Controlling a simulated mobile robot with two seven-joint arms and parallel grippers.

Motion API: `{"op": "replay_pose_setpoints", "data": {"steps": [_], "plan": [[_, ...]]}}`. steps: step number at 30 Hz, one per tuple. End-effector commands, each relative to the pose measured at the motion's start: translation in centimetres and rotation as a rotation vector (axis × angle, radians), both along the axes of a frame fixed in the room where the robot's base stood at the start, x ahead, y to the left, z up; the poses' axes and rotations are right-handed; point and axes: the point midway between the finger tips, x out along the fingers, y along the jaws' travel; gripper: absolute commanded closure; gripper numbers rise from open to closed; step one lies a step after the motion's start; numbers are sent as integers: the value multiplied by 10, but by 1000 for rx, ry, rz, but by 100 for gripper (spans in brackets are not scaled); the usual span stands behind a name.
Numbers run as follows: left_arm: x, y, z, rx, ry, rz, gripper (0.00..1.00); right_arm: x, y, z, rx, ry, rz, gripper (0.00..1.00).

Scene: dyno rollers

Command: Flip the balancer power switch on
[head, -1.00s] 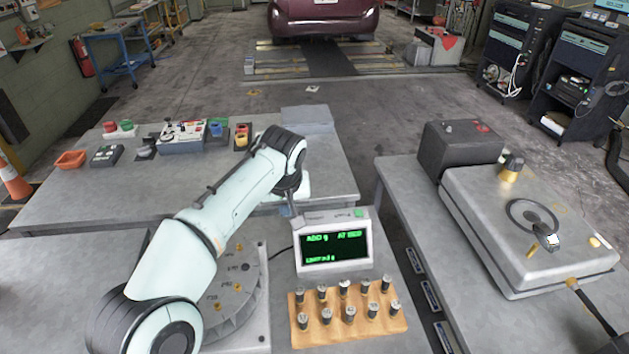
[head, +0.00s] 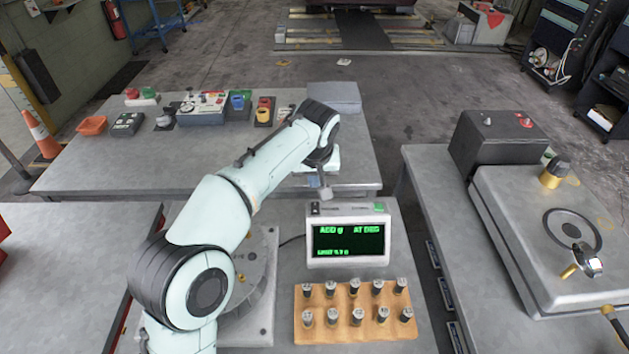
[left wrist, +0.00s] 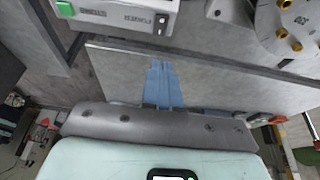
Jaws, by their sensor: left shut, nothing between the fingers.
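The balancer display box (head: 348,262) is white with a lit screen of green text. Its top carries a small black switch (head: 315,208) at the left and a green button (head: 379,207) at the right. The switch also shows beside the printed word POWER in the left wrist view (left wrist: 162,22). My left gripper (head: 325,194) is just behind the top left of the box, pointing down. In the left wrist view its blue fingers (left wrist: 160,66) are shut, empty and short of the switch. I cannot tell which way the switch is set. My right gripper is not in view.
A wooden block (head: 345,328) with several dark weights stands in front of the box. A round grey disc sits left, partly behind my arm. A metal case (head: 540,235) and a dark box (head: 497,143) stand right. A back table (head: 100,170) holds small devices.

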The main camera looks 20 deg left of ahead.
Motion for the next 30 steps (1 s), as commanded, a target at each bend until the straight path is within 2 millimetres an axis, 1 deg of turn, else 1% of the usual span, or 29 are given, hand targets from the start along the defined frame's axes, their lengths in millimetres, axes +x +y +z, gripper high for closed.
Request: {"op": "replay_pose_setpoints", "data": {"steps": [1, 6, 12, 15, 18, 21, 30], "plan": [[2, 2, -13, 2, 6, 0, 100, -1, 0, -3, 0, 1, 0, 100], [14, 8, -49, 3, 8, 0, 100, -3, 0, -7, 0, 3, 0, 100], [23, 12, -84, 1, 5, -1, 100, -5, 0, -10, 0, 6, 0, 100], [25, 12, -97, 1, 4, -1, 100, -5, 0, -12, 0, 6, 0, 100], [26, 13, -105, 1, 3, -1, 100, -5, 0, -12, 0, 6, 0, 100], [27, 13, -108, 0, 2, -1, 100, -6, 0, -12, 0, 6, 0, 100], [27, 13, -109, 1, 1, -1, 100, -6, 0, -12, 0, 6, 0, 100]]}}
